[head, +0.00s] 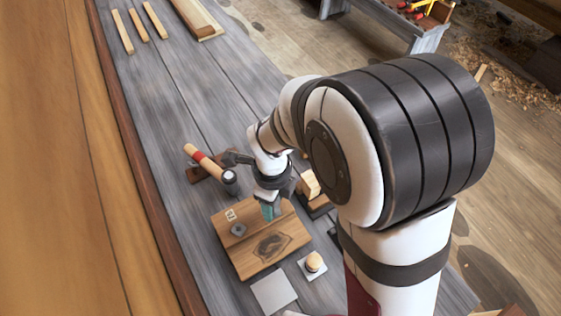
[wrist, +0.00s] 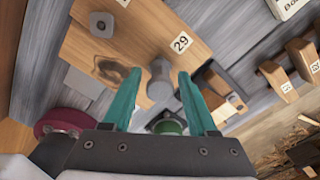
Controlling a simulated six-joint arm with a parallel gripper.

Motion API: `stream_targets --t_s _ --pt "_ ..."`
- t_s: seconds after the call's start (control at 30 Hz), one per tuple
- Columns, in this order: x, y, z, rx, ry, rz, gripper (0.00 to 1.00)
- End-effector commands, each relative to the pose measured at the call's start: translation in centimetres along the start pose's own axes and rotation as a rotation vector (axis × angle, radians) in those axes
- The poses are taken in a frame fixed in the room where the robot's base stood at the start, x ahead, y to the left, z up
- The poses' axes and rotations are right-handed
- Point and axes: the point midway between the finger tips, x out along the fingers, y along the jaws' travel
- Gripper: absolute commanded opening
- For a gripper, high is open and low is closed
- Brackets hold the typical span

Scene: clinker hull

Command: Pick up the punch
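The punch (wrist: 160,80) appears to be the grey round-topped piece in the wrist view, standing at the wooden board (wrist: 210,40). My gripper (wrist: 159,76) has its two teal fingers apart, one on each side of the punch, with a visible gap on both sides. How far down the fingers reach is hard to tell. In the head view my gripper (head: 270,209) is low over the upper right part of the board (head: 250,262), and I cannot make out the punch there, likely hidden behind the fingers.
A hammer (head: 230,181) with a red-banded handle lies left of my gripper. A wooden block (head: 310,185) is close on the right. A grey plate (head: 273,293) and a small round-topped piece (head: 314,261) lie in front. The bench (head: 170,90) is mostly clear farther back.

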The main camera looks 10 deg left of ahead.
Motion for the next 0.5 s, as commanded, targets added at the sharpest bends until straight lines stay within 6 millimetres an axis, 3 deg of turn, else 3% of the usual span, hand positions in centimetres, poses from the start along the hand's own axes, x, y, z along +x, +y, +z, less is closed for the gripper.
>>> stream_targets --t_s 0.03,0.3,0.5 --pt "-0.02 -0.01 0.01 0.0 0.0 0.0 0.47" --pt "-0.05 -0.01 0.01 -0.001 0.0 0.0 0.0" --pt "-0.07 -0.01 0.02 -0.001 0.0 0.0 0.0"
